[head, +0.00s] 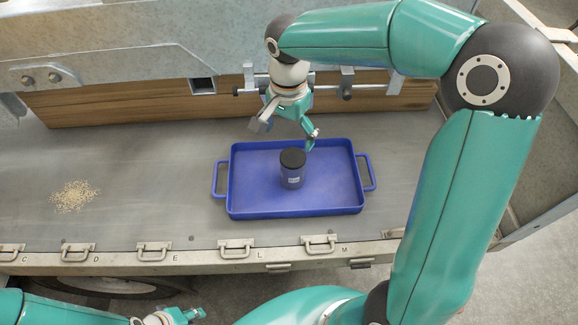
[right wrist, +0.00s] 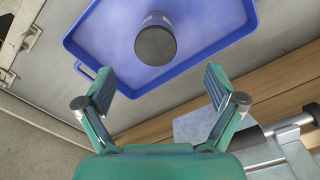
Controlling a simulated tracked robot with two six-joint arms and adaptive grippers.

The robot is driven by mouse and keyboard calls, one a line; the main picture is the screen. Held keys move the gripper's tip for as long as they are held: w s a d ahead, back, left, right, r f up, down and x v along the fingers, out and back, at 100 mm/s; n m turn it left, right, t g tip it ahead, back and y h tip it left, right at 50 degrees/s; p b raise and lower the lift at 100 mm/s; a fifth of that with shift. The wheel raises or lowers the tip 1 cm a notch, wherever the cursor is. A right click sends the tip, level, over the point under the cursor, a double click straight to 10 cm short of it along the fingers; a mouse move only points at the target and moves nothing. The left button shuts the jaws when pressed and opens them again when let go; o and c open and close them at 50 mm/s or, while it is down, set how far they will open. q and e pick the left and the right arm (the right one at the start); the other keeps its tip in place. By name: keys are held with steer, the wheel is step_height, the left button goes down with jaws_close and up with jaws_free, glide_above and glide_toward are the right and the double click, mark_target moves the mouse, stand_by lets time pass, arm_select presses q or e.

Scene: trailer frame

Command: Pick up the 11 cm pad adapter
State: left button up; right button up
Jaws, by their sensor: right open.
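The pad adapter (head: 292,170) is a short dark cylinder with a black top and a small pale label. It stands upright in the blue tray (head: 250,211), near its middle. My right gripper (head: 287,133) is open and empty above the back part of the tray, behind the adapter and apart from it. In the right wrist view the adapter (right wrist: 156,42) shows beyond the open fingers (right wrist: 160,90), roughly centred between them, with its round top facing the camera. My left gripper (head: 188,315) shows only partly at the bottom edge in the head view; its jaw state is unclear.
The tray lies on a grey metal bed with latches along the front edge (head: 237,247). A pile of pale grains (head: 74,196) lies at the left. A wooden board (head: 150,98) and a metal rail with clamps (head: 347,82) stand behind the tray. The bed between grains and tray is clear.

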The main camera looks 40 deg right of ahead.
mark_target(292, 157)
steer(key=f, duration=0.8)
steer(key=shift+s+d, duration=0.15)
steer(key=shift+d, duration=0.2)
steer(key=shift+d+f, duration=0.2)
steer(key=shift+f, duration=2.55)
steer(key=shift+c, duration=0.4)
steer(key=c, duration=1.6)
jaws_close()
steer(key=shift+w+r, duration=0.2)
